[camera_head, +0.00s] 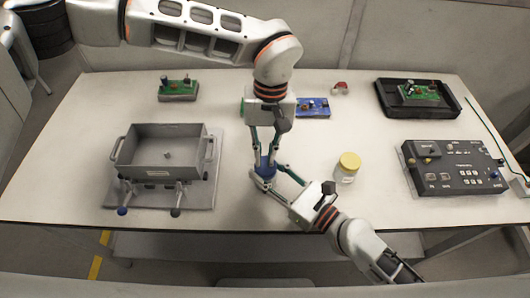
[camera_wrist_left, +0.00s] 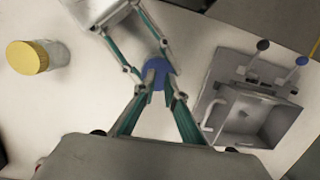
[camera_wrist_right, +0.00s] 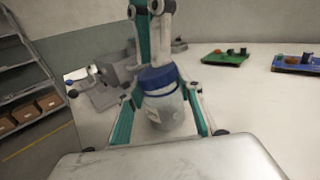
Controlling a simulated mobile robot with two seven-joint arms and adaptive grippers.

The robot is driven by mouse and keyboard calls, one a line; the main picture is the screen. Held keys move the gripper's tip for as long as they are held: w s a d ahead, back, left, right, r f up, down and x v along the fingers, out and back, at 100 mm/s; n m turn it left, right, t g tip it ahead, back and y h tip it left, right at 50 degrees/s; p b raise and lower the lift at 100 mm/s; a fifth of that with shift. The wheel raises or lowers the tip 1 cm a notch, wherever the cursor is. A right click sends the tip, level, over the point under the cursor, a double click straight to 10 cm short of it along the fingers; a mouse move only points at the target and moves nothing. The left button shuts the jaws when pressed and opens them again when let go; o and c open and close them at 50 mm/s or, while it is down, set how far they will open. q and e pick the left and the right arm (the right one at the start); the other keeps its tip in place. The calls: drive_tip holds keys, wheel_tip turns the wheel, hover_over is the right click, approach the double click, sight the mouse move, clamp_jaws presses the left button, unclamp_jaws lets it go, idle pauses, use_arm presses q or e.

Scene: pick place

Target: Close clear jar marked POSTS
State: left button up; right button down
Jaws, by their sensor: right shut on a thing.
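A clear jar (camera_wrist_right: 168,112) with a blue lid (camera_wrist_right: 157,76) stands in the right wrist view; no marking on it can be read. The blue lid shows on top of the jar in the head view (camera_head: 265,163) and the left wrist view (camera_wrist_left: 158,68). My right gripper (camera_head: 268,180) is shut on the jar, one finger on each side of it. My left gripper (camera_head: 265,152) reaches down from above, with its fingertips (camera_wrist_left: 157,82) at the blue lid. Whether they grip the lid is unclear. The lid's seating is partly hidden by fingers.
A jar with a yellow lid (camera_head: 348,165) stands just right of the grippers. A grey bin (camera_head: 160,158) on a fixture is at left, a black control box (camera_head: 455,170) at right. Green (camera_head: 178,90) and blue (camera_head: 313,107) circuit boards and a black tray (camera_head: 388,103) lie farther back.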

use_arm(q)
drive_tip(key=shift+s+f, duration=0.1)
drive_tip(key=shift+f, duration=0.2)
drive_tip(key=shift+r, duration=0.1)
drive_tip(key=shift+w+d+r, duration=0.1)
drive_tip(key=shift+w+r, duration=0.1)
drive_tip(key=shift+r, duration=0.8)
drive_tip(key=shift+w+r, duration=0.2)
drive_tip(key=shift+r, duration=0.75)
use_arm(e)
drive_tip(key=c, duration=1.3)
unclamp_jaws()
drive_tip(key=v, duration=1.2)
drive_tip(key=shift+s, duration=0.1)
